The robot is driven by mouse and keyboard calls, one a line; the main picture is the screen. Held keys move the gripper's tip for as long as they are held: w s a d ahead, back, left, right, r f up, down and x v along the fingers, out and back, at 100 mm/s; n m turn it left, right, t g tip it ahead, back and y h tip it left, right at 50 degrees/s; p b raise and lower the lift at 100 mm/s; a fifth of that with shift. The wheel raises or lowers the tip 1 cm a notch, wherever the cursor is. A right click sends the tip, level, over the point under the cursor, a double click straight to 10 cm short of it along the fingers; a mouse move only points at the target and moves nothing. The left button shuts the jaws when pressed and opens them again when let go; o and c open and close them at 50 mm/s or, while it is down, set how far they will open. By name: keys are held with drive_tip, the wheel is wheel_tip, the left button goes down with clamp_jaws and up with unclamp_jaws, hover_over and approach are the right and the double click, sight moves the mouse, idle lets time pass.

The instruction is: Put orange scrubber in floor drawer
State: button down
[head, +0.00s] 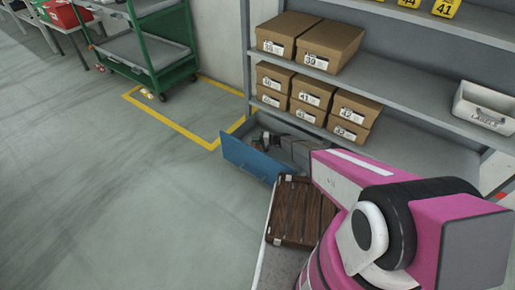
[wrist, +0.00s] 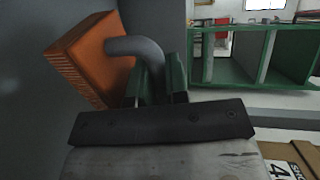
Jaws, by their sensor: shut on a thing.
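The orange scrubber (wrist: 88,58) is at the upper left of the wrist view, a ribbed orange block with a curved grey handle. My gripper (wrist: 158,82) is shut on its handle, with the block tilted to the left of the fingers. In the head view the floor drawer (head: 249,159) stands pulled out below the shelf, with a blue front and some dark and grey items inside. My pink arm covers the lower right of the head view. My gripper and the scrubber cannot be seen there.
The shelf rack (head: 425,111) holds several brown shoe boxes (head: 331,46) and a white bin (head: 485,107). A brown slatted case (head: 296,212) lies in front of the drawer. A green cart (head: 150,60) stands at the back left. The grey floor left of the drawer is clear.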

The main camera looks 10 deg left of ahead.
sight(256, 146)
drive_tip(key=shift+f, duration=2.6)
drive_tip(key=c, duration=1.1)
unclamp_jaws()
drive_tip(key=shift+f, duration=0.1)
drive_tip(key=shift+r, duration=0.2)
drive_tip(key=v, duration=1.2)
